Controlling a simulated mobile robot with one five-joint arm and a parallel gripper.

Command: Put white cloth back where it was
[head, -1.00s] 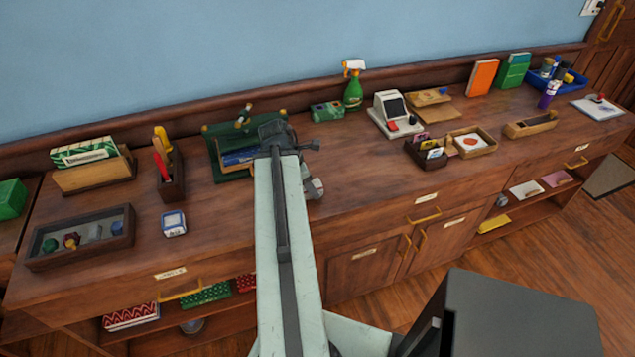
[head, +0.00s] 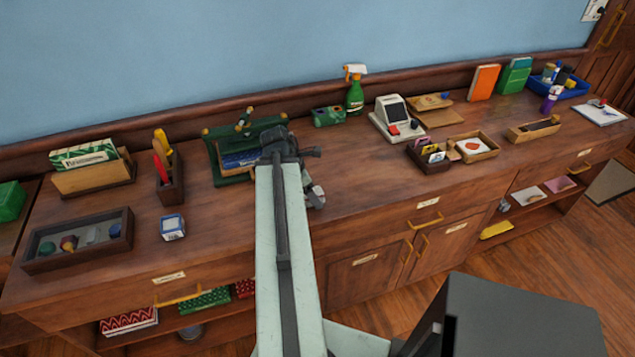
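A flat whitish piece that looks like folded cloth (head: 527,194) lies on the open lower shelf at the right, beside a pink one (head: 559,183). My arm reaches up over the middle of the counter. My gripper (head: 315,196) is at the arm's far end, partly hidden by the wrist, over the counter in front of the green stand. It is far to the left of the whitish piece. Its fingers are too small and covered to tell whether they are open or hold anything.
The wooden counter (head: 355,180) has bare space right of my gripper. A green stand (head: 229,181) with a blue box, a spray bottle (head: 355,97), a card terminal (head: 395,122) and small trays stand along it. A yellow folded piece (head: 496,229) lies on the right shelf.

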